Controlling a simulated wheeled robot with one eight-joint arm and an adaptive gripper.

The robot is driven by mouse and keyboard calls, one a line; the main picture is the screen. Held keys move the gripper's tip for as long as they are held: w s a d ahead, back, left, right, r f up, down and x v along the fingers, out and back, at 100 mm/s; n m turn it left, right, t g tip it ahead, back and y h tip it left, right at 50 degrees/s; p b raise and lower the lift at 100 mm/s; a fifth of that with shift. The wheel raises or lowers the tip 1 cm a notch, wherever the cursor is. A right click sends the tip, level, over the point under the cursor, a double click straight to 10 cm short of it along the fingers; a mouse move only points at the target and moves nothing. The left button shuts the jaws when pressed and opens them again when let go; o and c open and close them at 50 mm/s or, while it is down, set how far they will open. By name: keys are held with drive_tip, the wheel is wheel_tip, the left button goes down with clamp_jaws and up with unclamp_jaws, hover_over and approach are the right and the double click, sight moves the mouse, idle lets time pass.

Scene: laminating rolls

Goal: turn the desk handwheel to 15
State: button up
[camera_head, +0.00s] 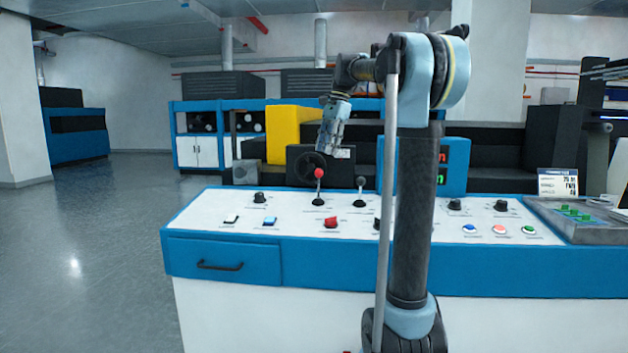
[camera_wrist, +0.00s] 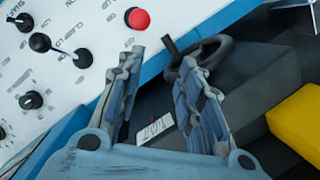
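The handwheel is a dark ring with a short handle, and it shows in the wrist view (camera_wrist: 221,47) just beyond my right finger's tip. In the head view the dark handwheel (camera_head: 307,165) is on a black upright box behind the desk, partly covered by a red-knobbed lever. My gripper (camera_wrist: 162,58) is open, with nothing between its fingers. In the head view my gripper (camera_head: 329,150) points down above the box, close to the wheel. I see no contact with the wheel. A small white label (camera_wrist: 155,129) shows between the fingers; its marks are unreadable.
The red-knobbed lever (camera_head: 319,174) and a black-knobbed lever (camera_head: 360,183) stand on the white desk top (camera_head: 200,208) in front of the wheel. A yellow block (camera_head: 284,133) is behind. A display box (camera_head: 453,163) stands to the right. Floor at left is clear.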

sight(314, 182)
drive_tip(key=a+r+n+h, duration=0.4)
drive_tip(key=a+r+n, duration=0.25)
drive_tip(key=n, duration=0.25)
drive_tip(key=shift+t, duration=0.3)
drive_tip(key=f, duration=0.6)
drive_tip(key=d+f, duration=0.1)
drive_tip(key=f, duration=1.1)
drive_tip(key=shift+d, duration=0.25)
drive_tip(key=shift+c, duration=0.6)
clamp_jaws()
